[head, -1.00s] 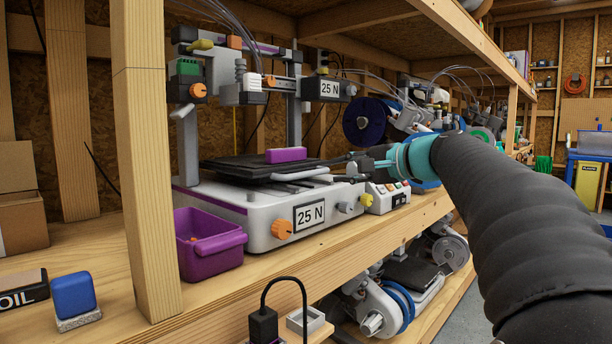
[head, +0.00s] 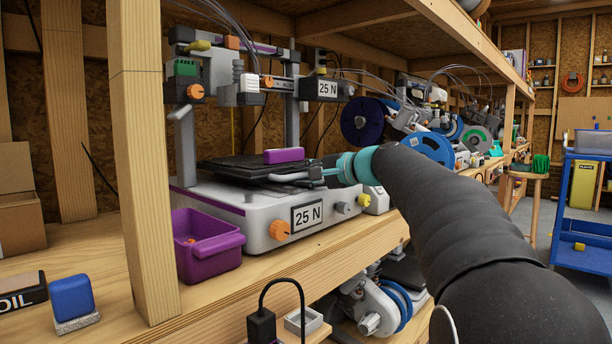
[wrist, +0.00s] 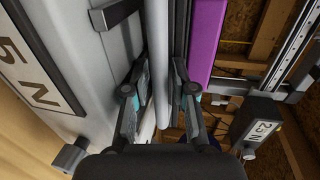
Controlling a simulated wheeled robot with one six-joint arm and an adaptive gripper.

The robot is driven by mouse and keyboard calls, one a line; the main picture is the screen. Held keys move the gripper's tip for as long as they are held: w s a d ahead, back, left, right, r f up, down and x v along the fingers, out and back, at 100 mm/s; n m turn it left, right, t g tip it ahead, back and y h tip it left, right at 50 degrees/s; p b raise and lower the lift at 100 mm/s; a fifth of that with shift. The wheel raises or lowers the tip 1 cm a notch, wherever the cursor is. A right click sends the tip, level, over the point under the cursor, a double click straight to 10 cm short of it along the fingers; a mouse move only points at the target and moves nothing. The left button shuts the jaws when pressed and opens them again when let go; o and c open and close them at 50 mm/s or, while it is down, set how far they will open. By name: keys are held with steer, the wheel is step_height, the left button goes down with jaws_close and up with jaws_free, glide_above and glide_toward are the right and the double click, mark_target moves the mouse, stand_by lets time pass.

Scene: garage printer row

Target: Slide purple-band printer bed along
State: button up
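The purple-band printer (head: 245,222), marked 25 N, stands on the wooden shelf. Its dark bed (head: 238,167) carries a purple block (head: 284,155) and has a pale grey bar handle (head: 290,177) along its near side. My gripper (head: 318,173) is at the right end of this handle. In the wrist view, the handle bar (wrist: 158,45) runs between the two fingers of my gripper (wrist: 160,75). The fingers stand on either side of it with narrow gaps, so they look open around it. The purple block (wrist: 205,40) lies beyond the right finger.
A purple bin (head: 207,248) stands at the printer's left front. A wooden post (head: 145,160) rises left of it. A blue cart (head: 585,205) stands far right.

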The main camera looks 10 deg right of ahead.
jaws_close()
steer(key=p+x, duration=0.1)
steer(key=x, duration=0.1)
steer(key=r+p+x, duration=0.1)
steer(key=x, duration=0.5)
steer(key=shift+w+a+r+p, duration=0.25)
steer(key=shift+w+r+p, duration=0.05)
steer(key=shift+r+p, duration=0.1)
jaws_free()
steer(key=v, duration=1.2)
steer(key=shift+f, duration=0.1)
